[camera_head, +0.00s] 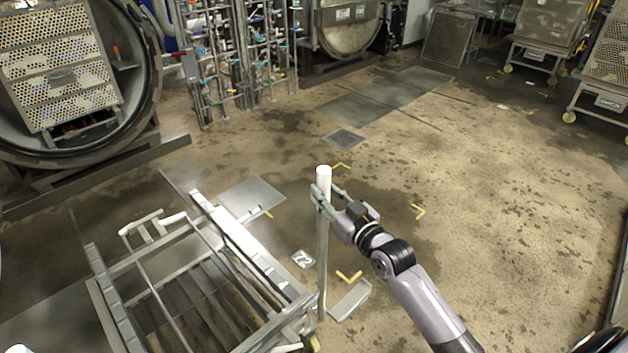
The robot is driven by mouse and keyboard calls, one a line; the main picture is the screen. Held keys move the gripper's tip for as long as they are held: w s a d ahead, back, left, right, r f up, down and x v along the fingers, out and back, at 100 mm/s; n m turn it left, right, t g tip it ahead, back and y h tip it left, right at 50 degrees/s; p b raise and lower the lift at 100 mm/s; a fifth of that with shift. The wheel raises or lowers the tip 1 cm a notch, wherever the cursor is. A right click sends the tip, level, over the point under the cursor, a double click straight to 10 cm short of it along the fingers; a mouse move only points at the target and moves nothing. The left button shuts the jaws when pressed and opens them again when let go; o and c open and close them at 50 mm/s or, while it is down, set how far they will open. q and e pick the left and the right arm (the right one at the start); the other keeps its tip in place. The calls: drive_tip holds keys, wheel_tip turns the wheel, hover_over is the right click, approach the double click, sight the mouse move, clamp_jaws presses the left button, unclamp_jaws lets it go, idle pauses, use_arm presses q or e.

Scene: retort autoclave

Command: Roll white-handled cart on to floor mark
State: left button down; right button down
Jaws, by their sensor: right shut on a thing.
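The cart (225,235) is a low metal frame with slats at the lower left. An upright post with a white top, the white handle (323,180), rises at its right corner. My right gripper (326,199) is shut on this post just below the white top, with its arm coming from the lower right. The floor mark shows as yellow corner brackets (418,211) on the floor beyond and to the right of the post. The cart's main frame is left of these brackets. The cart's lower end is cut off by the picture edge. My left gripper is not in view.
A round open autoclave (150,75) with a perforated basket stands at the upper left, beside pipework (235,60). Other carts (540,50) stand at the upper right. Floor plates (345,138) lie beyond the mark. The floor right of the brackets is clear.

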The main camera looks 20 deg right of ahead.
drive_tip(key=shift+d+r, duration=0.15)
drive_tip(key=shift+r, duration=0.25)
drive_tip(key=c, duration=1.6)
unclamp_jaws()
drive_tip(key=shift+a, duration=0.2)
drive_tip(key=shift+o, duration=1.3)
drive_tip(key=shift+s+a, duration=0.1)
drive_tip(key=shift+s, duration=0.15)
drive_tip(key=shift+o, duration=0.3)
drive_tip(key=shift+w+d+f, duration=0.1)
drive_tip(key=shift+d+f, duration=0.1)
drive_tip(key=shift+s, duration=0.3)
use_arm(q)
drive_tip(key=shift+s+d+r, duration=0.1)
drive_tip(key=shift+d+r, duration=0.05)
use_arm(e)
drive_tip(key=s+d, duration=0.2)
drive_tip(key=s, duration=0.9)
drive_tip(key=shift+s, duration=0.15)
